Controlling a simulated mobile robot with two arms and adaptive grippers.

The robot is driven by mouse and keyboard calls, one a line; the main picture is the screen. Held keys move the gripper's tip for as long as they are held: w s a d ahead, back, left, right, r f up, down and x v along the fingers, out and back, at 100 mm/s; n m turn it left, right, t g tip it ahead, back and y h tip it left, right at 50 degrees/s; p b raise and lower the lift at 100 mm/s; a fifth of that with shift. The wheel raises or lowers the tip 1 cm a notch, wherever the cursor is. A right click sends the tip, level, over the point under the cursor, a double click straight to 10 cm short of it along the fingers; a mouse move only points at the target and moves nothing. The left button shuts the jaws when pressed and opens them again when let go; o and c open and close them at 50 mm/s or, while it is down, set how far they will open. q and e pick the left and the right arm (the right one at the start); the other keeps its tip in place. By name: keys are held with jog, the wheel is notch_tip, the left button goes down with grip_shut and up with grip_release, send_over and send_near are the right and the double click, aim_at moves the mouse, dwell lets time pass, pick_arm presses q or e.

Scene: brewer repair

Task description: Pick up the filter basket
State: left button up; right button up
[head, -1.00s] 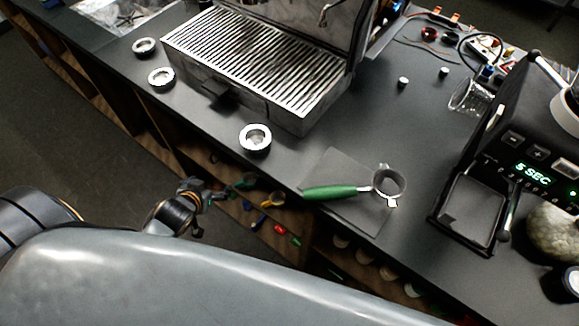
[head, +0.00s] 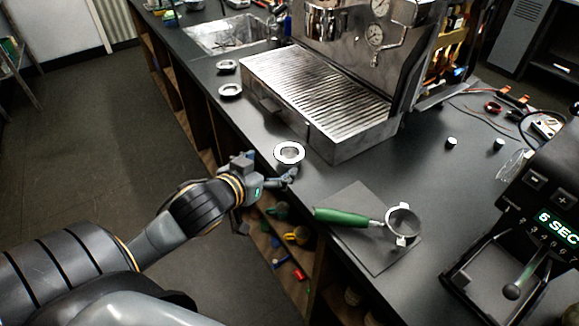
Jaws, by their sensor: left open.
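A round metal filter basket (head: 289,153) with a bright rim sits on the dark counter, near its front edge and in front of the espresso machine. Two similar round metal pieces, one farther back (head: 227,66) and one nearer (head: 230,90), stand along the same edge. My left gripper (head: 290,178) is at the counter edge, just below the nearest basket in the picture. It is open and looks empty; whether it touches the basket cannot be told. My right gripper is not in view.
A green-handled portafilter (head: 345,217) lies on a dark mat (head: 372,255) to the right. The espresso machine's drip tray (head: 310,90) is behind the basket. A grinder (head: 535,215) stands at the right. Open shelves with coloured items lie below the counter edge.

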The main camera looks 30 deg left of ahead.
aim_at(294, 151)
pick_arm(q)
jog(key=x, duration=0.3)
jog(key=shift+w+d, duration=0.1)
jog(key=shift+w, duration=0.1)
jog(key=shift+w+f, duration=0.15)
jog(key=shift+w, duration=0.3)
jog(key=x, duration=0.5)
jog(key=shift+p, duration=0.35)
jog(key=shift+s, duration=0.1)
jog(key=c, duration=1)
jog(key=shift+c, duration=0.9)
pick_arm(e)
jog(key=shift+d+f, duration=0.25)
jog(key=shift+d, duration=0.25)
